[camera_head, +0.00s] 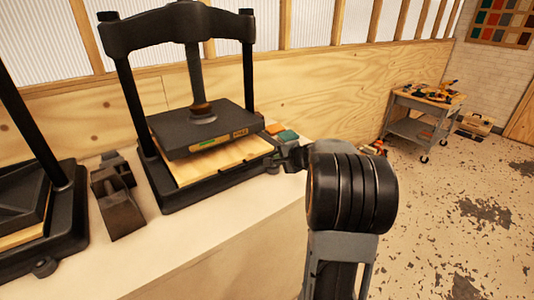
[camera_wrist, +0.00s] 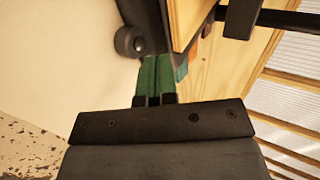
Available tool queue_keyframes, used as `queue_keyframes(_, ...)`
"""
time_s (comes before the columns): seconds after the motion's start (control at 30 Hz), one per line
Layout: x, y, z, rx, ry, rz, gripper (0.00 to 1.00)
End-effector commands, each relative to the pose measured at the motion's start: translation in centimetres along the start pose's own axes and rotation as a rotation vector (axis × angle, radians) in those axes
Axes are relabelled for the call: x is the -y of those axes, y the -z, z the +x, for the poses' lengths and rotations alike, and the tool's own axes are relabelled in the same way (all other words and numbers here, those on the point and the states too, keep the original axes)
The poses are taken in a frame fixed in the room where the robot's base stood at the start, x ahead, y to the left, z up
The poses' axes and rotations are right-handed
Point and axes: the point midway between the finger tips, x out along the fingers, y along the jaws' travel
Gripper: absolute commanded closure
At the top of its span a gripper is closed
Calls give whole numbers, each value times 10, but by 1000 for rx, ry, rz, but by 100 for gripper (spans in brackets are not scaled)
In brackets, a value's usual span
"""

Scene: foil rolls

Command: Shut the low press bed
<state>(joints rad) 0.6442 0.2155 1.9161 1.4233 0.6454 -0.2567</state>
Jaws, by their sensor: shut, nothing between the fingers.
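The middle black press (camera_head: 160,200) stands on the bench with its dark platen (camera_head: 205,130) over a pale wooden bed board (camera_head: 215,163). The board shows below the platen and extends out in front of it, with a gap between them. My gripper (camera_head: 282,150) is at the press's right end, partly hidden by my arm. In the wrist view my green fingers (camera_wrist: 156,68) are together and empty, pointing at the press's dark side (camera_wrist: 148,14). The wooden board also shows in the wrist view (camera_wrist: 186,20). I cannot tell whether the fingers touch the press.
A round dark knob (camera_wrist: 129,40) is left of my fingertips. Another black press (camera_head: 60,205) stands at the left, with dark metal blocks (camera_head: 120,205) between. Small coloured blocks (camera_head: 288,136) lie behind my gripper. A tool cart (camera_head: 420,115) stands at right; the floor there is open.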

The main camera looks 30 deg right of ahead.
Motion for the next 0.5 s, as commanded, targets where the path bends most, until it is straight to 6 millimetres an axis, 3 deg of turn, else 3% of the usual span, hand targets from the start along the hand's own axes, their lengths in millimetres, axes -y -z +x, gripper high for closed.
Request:
queue_keyframes(0.2,0,-1,40,3,-2,1,100)
queue_keyframes(0.5,17,0,69,1,-1,-1,100)
